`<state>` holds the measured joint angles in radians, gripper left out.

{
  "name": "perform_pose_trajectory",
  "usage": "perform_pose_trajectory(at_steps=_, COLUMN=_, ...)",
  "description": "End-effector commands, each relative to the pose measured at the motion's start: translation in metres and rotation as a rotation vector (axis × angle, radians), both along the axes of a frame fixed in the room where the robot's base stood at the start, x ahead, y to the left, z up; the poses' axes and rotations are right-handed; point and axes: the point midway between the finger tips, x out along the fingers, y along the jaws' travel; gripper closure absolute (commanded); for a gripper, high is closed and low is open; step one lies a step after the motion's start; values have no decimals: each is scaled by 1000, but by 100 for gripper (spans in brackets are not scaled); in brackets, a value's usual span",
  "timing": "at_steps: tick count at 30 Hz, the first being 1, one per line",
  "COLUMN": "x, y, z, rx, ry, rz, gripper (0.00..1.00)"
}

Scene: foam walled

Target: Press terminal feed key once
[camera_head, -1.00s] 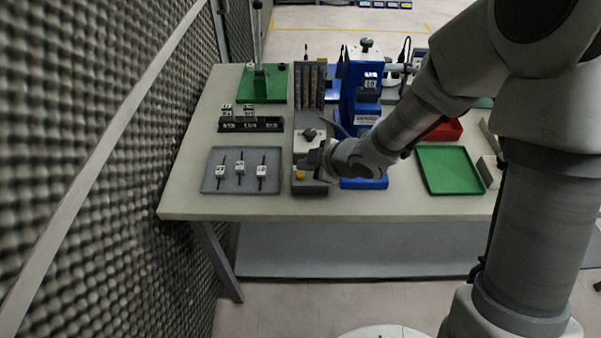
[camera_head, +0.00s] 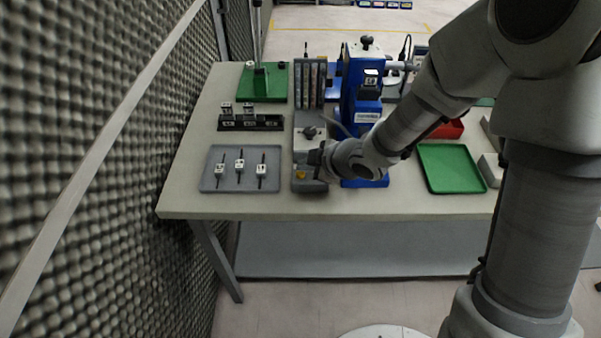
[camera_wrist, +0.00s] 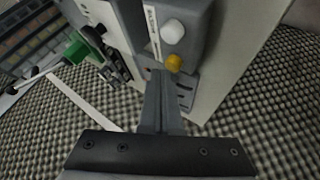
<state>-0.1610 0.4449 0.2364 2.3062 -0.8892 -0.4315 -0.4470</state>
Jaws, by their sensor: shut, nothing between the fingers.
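A grey device (camera_head: 309,186) stands at the front middle of the table, and its yellow key (camera_head: 300,175) is partly covered by my gripper in the head view. No marking that names the feed key is readable.
A grey tray (camera_head: 211,183) with several small white labelled pieces lies to the left. A blue machine (camera_head: 352,110) stands close on the right, with a green tray (camera_head: 450,168) beyond it. A foam wall (camera_head: 90,170) borders the left side.

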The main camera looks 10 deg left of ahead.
Motion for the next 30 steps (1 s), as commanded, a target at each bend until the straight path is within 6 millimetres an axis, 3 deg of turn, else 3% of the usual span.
perform_pose_trajectory(at_steps=30, x=0, y=0, z=-8, rx=0, ry=1, rz=-1, gripper=100)
